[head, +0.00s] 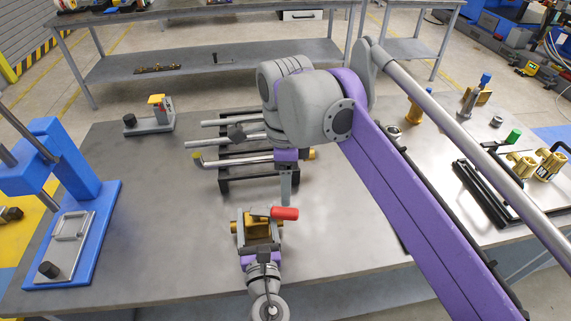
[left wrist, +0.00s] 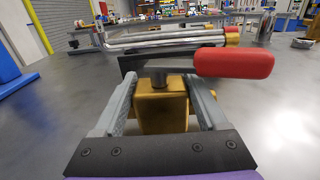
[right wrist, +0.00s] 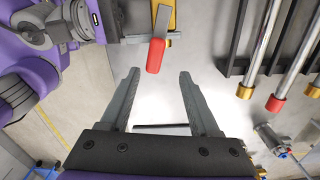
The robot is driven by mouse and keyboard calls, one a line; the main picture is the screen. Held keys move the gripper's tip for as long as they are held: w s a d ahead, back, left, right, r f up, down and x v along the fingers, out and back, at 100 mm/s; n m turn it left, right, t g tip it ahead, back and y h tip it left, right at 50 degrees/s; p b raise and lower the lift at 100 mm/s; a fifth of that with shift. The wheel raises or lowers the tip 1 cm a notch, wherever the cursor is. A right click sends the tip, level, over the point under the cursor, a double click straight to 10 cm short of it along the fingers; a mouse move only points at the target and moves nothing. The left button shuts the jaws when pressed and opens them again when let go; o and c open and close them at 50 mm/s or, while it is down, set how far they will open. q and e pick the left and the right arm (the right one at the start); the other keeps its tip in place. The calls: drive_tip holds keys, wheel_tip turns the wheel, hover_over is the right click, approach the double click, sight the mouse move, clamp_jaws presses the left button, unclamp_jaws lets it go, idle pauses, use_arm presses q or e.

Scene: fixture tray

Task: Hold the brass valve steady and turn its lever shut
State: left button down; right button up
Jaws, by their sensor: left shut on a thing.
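The brass valve (head: 257,227) is near the front middle of the table. Its red lever handle (head: 285,213) sticks out to the right in the head view. My left gripper (head: 260,240) is shut on the valve body; in the left wrist view the brass body (left wrist: 162,108) sits between the fingers, with the red handle (left wrist: 235,62) above and to the right. My right gripper (head: 286,197) points down just behind the handle. In the right wrist view its fingers (right wrist: 158,85) are open and empty, and the red handle (right wrist: 157,56) lies ahead of them, apart.
A black rack (head: 232,180) with several metal pipes lies behind the valve. A blue press (head: 75,190) stands at the left and a small grey fixture (head: 150,124) at the back left. Black fixtures and brass parts (head: 520,164) fill the right. Table beside the valve is clear.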

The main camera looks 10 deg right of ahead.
sight(275, 214)
drive_tip(key=shift+r, duration=2.4)
drive_tip(key=shift+w, duration=0.1)
drive_tip(key=c, duration=0.4)
drive_tip(key=shift+w+n, duration=0.25)
drive_tip(key=shift+n, duration=0.15)
drive_tip(key=shift+c, duration=1.2)
drive_tip(key=w+n, duration=0.2)
drive_tip(key=n, duration=0.1)
drive_tip(key=w+n+g, duration=0.1)
drive_tip(key=shift+d+n, duration=0.25)
drive_tip(key=shift+n, duration=0.05)
clamp_jaws()
drive_tip(key=w+d+f+n+g, duration=0.2)
drive_tip(key=w+n, duration=0.3)
drive_tip(key=n, duration=0.6)
drive_tip(key=s+a+f, duration=0.1)
drive_tip(key=s+f, duration=0.5)
drive_tip(key=f, duration=0.3)
drive_tip(key=shift+s+a+f+y, duration=0.15)
drive_tip(key=shift+a+f+y, duration=0.2)
drive_tip(key=shift+y, duration=0.05)
